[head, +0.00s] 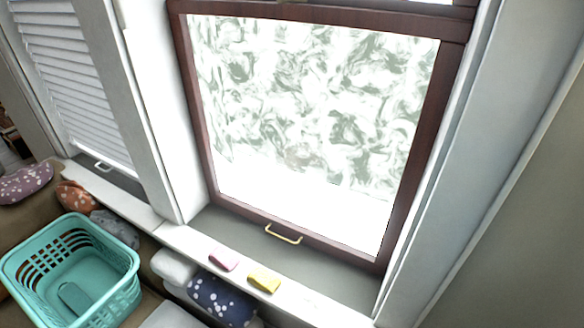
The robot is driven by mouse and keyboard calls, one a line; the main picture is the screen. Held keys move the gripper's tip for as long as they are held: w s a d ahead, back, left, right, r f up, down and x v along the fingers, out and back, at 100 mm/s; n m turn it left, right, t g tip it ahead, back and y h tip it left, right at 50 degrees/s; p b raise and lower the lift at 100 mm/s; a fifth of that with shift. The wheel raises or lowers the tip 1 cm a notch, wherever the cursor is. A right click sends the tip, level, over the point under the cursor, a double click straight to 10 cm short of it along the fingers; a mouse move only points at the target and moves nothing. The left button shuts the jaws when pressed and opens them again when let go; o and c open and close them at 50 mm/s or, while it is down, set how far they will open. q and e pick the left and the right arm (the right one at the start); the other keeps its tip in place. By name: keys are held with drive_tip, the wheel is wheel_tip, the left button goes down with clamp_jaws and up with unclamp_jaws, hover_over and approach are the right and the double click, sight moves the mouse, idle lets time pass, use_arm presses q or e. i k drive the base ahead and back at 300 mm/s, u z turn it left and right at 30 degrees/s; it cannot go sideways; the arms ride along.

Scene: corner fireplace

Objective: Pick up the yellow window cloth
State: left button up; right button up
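The yellow window cloth (264,278) lies folded on the white window sill (308,299), below the large window. A pink cloth (224,259) lies just to its left on the same sill, with a small gap between them. Neither of my grippers shows in the head view.
A window with a dark red frame (409,165) and a pale handle (283,233) stands behind the sill. A teal basket (112,296) is at the lower left. Cushions, among them a dark blue dotted one (221,299), lie below the sill. The sill right of the yellow cloth is clear.

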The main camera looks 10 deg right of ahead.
sight(260, 277)
drive_tip(key=u, duration=2.2)
drive_tip(key=k, duration=0.7)
drive_tip(key=z, duration=0.45)
